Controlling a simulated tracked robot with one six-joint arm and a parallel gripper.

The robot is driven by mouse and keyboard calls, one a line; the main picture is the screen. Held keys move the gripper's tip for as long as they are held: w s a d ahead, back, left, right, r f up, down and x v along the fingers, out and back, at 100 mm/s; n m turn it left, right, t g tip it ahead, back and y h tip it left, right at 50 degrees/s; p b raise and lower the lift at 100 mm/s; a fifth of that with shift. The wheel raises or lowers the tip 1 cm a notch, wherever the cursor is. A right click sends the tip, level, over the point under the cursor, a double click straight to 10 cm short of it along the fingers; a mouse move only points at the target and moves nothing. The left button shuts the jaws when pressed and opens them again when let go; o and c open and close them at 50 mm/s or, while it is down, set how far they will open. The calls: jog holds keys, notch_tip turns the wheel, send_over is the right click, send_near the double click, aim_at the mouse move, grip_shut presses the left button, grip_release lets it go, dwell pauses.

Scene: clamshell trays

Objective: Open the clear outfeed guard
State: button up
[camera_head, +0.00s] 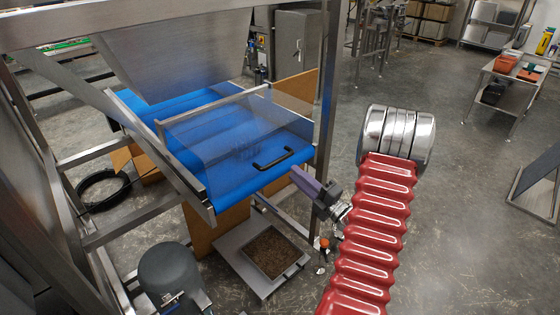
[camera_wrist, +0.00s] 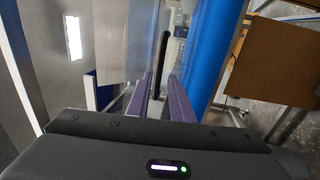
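The clear outfeed guard (camera_head: 235,135) is a see-through panel lying down over the end of the blue belt. A black bar handle (camera_head: 272,158) sits near its front edge. In the wrist view the handle (camera_wrist: 163,55) stands upright in the picture, lined up with the gap between my fingers. My gripper (camera_head: 297,171) has purple fingers and is just in front of the handle's right end, seemingly short of it. The wrist view shows the two fingers (camera_wrist: 160,88) apart with nothing clamped. Whether the handle's near end lies between the fingertips, I cannot tell.
A steel frame post (camera_head: 326,90) stands close behind my gripper. Below the belt are a shallow tray with brown contents (camera_head: 270,252) and a brown board (camera_head: 215,222). A grey motor-like drum (camera_head: 168,270) stands front left.

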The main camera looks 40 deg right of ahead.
aim_at(280, 161)
jog(key=w, duration=0.3)
jog(key=w+r, duration=0.1)
jog(key=w, duration=0.4)
jog(key=shift+w+a+r, duration=0.15)
jog(key=shift+w+r, duration=0.2)
jog(key=shift+c, duration=0.3)
grip_shut()
jog(key=shift+f, duration=0.1)
